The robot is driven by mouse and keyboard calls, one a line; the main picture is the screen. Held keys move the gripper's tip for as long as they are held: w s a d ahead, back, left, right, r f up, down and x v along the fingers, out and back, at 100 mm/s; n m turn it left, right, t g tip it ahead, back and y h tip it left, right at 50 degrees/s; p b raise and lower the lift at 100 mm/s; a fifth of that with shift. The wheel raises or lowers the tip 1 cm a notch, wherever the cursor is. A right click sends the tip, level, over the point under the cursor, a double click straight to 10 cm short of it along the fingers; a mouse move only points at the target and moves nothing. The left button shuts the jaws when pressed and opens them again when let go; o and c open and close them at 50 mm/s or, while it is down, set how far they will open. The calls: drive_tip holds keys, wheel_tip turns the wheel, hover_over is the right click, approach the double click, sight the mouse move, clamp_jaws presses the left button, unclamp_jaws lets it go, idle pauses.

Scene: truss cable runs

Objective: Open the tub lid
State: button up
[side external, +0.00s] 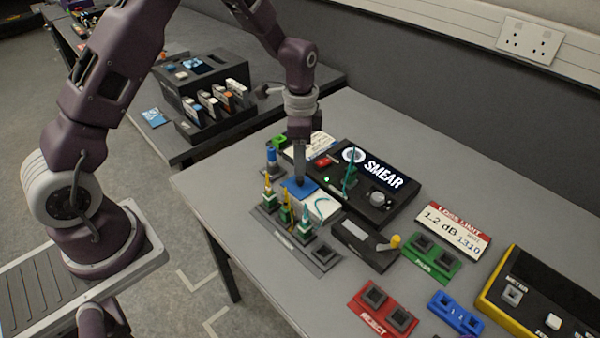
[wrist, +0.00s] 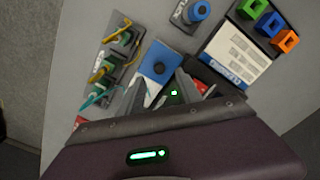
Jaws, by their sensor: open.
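A blue lid (side external: 303,190) with a small dark spot or knob on top lies among the bench items. It also shows in the wrist view (wrist: 157,58). A white part (side external: 322,207) sits directly beside it; I cannot tell whether this is the tub body or a separate pad. My gripper (side external: 300,180) points down just over the lid, and its tips hide part of it. In the wrist view the two fingers (wrist: 157,90) are apart with nothing held between them, at the lid's near edge. Whether a finger touches the lid cannot be told.
A grey rack (side external: 322,257) with several upright connectors stands close in front. A black SMEAR unit (side external: 380,180) with a teal cable is close on the right. A blue-topped bottle (side external: 271,158) stands behind left. Red (side external: 383,308) and green (side external: 432,258) holders lie farther right.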

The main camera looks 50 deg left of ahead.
sight(301, 178)
wheel_tip(301, 178, down, 5)
drive_tip(key=shift+f, duration=0.2)
drive_tip(key=shift+c, duration=0.2)
clamp_jaws()
drive_tip(key=shift+d+r, duration=0.1)
idle(1.1)
